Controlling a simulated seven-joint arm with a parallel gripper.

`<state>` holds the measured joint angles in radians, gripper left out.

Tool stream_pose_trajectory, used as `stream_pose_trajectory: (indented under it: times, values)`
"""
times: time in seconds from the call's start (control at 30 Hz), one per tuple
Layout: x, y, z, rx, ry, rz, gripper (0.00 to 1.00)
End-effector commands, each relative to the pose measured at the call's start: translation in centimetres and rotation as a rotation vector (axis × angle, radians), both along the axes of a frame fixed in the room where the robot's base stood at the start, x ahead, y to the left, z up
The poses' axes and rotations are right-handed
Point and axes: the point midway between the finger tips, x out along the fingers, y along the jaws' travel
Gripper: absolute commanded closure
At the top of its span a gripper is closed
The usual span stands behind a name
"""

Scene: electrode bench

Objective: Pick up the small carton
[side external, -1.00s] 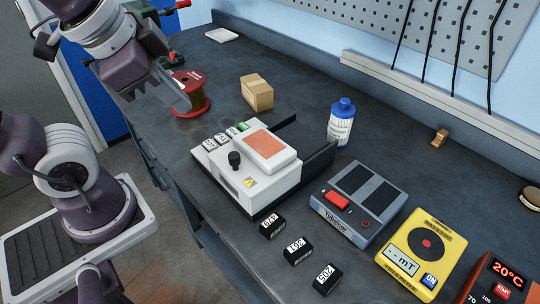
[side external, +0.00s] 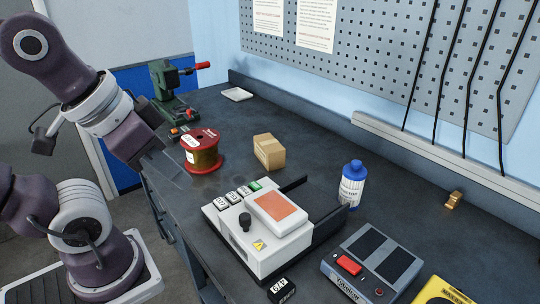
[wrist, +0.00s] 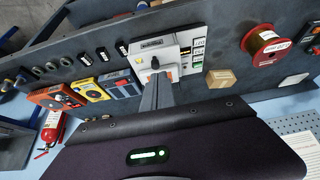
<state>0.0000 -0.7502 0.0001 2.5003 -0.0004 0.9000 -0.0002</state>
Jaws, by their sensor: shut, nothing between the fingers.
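The small carton (side external: 268,152) is a plain brown cardboard box standing upright on the dark bench, right of the wire spool. It also shows in the wrist view (wrist: 221,78), right of the white device. My gripper (side external: 178,172) is at the bench's left edge, to the left of the spool and well apart from the carton. In the wrist view its fingers (wrist: 158,90) are together, with nothing between them, and overlap the front of the white device in the picture.
The red-flanged wire spool (side external: 203,152) stands between my gripper and the carton. A white device (side external: 264,245) with an orange panel is in front of the carton. A blue-capped bottle (side external: 350,188) is to the right. Bare bench lies behind the carton.

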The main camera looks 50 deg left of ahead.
Motion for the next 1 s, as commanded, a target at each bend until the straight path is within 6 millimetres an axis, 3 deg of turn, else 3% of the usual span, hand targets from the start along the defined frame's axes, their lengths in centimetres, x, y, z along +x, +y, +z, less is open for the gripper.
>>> stream_pose_trajectory:
  times: [0.4,0.8,1.0]
  values:
    - [0.01,0.00,0.00,0.000,0.000,-0.001,1.00]
    - [0.01,0.00,0.00,0.000,0.000,-0.001,0.21]
    - [0.01,0.00,0.00,0.000,0.000,-0.001,0.20]
